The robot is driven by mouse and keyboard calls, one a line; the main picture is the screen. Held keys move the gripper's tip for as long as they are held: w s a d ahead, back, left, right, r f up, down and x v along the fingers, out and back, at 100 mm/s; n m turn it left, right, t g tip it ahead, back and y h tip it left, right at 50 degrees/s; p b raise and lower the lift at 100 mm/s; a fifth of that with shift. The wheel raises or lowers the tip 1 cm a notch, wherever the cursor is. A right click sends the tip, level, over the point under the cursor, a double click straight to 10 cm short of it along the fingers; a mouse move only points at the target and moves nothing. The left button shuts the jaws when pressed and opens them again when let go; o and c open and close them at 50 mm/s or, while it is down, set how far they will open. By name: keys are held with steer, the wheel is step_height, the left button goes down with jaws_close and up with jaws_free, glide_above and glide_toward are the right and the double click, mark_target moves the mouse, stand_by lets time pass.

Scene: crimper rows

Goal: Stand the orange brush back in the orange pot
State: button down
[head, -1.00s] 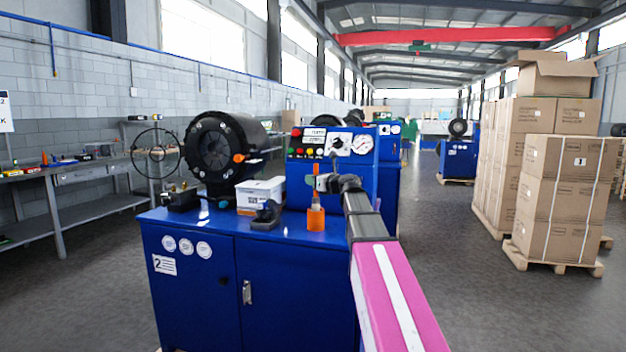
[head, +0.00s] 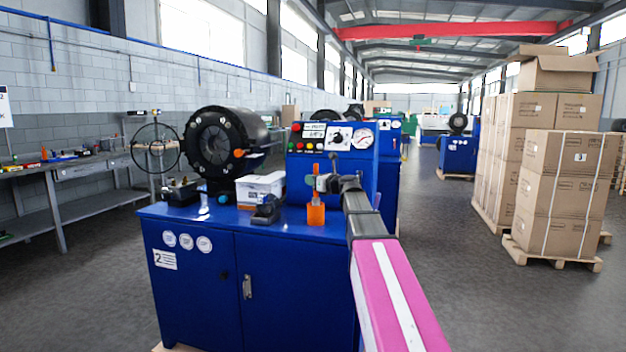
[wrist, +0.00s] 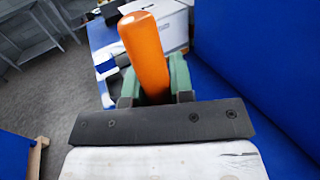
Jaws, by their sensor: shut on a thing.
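The orange brush (head: 316,168) stands upright, its orange handle rising above my gripper (head: 319,183). My gripper is shut on it. In the wrist view the handle (wrist: 144,50) stands up between the greenish fingers, tilted a little in that picture. The orange pot (head: 316,215) stands on the blue cabinet top, directly below the brush. The brush's lower part shows between my gripper and the pot and reaches the pot's mouth. How far it is inside is hidden by the pot wall.
A blue control panel (head: 302,173) with gauges stands right behind the pot. A white box (head: 260,188) and a small dark device (head: 267,209) are to its left, with a large black crimper head (head: 222,145) beyond. The front of the cabinet top (head: 240,226) is clear.

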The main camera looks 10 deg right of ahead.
steer(key=shift+f, duration=1.95)
steer(key=c, duration=0.9)
jaws_free()
steer(key=v, duration=1)
steer(key=shift+s+d, duration=0.25)
steer(key=shift+s, duration=0.05)
